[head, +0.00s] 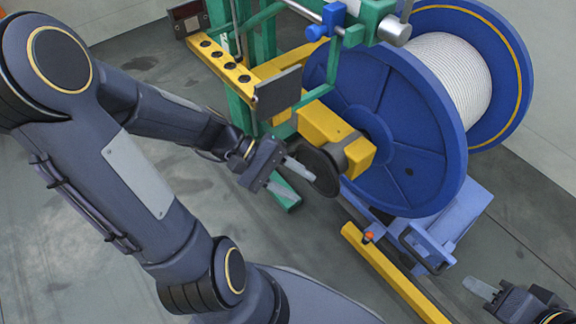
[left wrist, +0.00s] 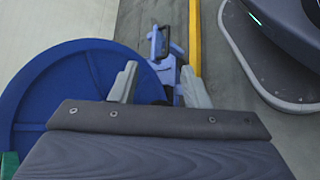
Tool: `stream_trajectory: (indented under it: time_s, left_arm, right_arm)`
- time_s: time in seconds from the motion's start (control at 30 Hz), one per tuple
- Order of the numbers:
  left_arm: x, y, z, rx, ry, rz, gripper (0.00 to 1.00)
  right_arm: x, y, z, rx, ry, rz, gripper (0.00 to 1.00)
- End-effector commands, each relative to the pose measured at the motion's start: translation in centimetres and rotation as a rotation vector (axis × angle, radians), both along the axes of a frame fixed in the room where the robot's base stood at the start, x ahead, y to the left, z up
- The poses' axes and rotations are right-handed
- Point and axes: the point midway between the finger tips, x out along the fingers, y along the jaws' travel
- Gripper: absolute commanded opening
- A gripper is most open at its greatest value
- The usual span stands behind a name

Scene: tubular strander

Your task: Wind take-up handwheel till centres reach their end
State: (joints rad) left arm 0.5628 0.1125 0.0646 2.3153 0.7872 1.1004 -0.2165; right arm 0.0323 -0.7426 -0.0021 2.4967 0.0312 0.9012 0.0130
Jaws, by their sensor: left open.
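The take-up handwheel (head: 322,168) is a dark disc on the end of a yellow arm block (head: 330,128) beside the large blue reel (head: 400,130), which carries white strand. My left gripper (head: 301,184) is open at the handwheel's near left side, one fingertip close to or overlapping its rim. I cannot tell if they touch. In the left wrist view, the open fingers (left wrist: 159,88) show in front of the blue reel flange (left wrist: 70,85); the handwheel is not clear there. The centres at the reel hub are mostly hidden. My right gripper (head: 482,289) is at the lower right; its opening is unclear.
A green frame with a yellow button panel (head: 220,62) stands behind my left arm. A yellow floor rail (head: 390,272) and a light blue cradle (head: 440,235) lie below the reel. Grey floor is clear at the lower middle.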

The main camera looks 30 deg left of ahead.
Motion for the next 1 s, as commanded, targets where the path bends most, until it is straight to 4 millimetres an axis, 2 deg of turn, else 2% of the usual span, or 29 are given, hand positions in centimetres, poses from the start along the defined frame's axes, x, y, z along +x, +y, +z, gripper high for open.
stream_trajectory:
  time_s: [0.17,0.27,0.4,0.47,0.6,0.7,0.87,1.0]
  left_arm:
    - [2.6,1.2,-1.8,-0.201,0.109,0.162,0.43]
    - [4.7,2.7,-3.8,-0.358,0.179,0.313,0.43]
    - [7.6,6.5,-8.2,-0.606,0.268,0.602,0.43]
    - [8.3,8.3,-10.3,-0.697,0.297,0.728,0.43]
    - [8.9,11.7,-14.8,-0.847,0.337,0.973,0.43]
    - [8.8,13.1,-16.9,-0.903,0.351,1.081,0.43]
    - [9.1,13.7,-18.2,-0.932,0.357,1.141,0.43]
    - [10.8,12.9,-18.2,-0.932,0.355,1.137,0.43]
  right_arm:
    - [0.0,0.0,0.1,0.000,-0.001,0.000,0.37]
    - [0.0,0.0,0.1,0.000,-0.001,0.000,0.37]
    - [0.0,0.0,0.0,0.000,-0.001,0.000,0.37]
    - [0.0,0.0,-0.1,0.000,-0.001,0.000,0.37]
    - [0.0,0.0,-0.1,0.000,-0.001,0.000,0.37]
    - [0.0,0.0,-0.1,0.000,-0.001,0.000,0.37]
    - [0.0,0.0,-0.4,0.000,-0.001,0.000,0.37]
    - [0.0,0.0,-1.0,0.000,-0.001,0.000,0.37]
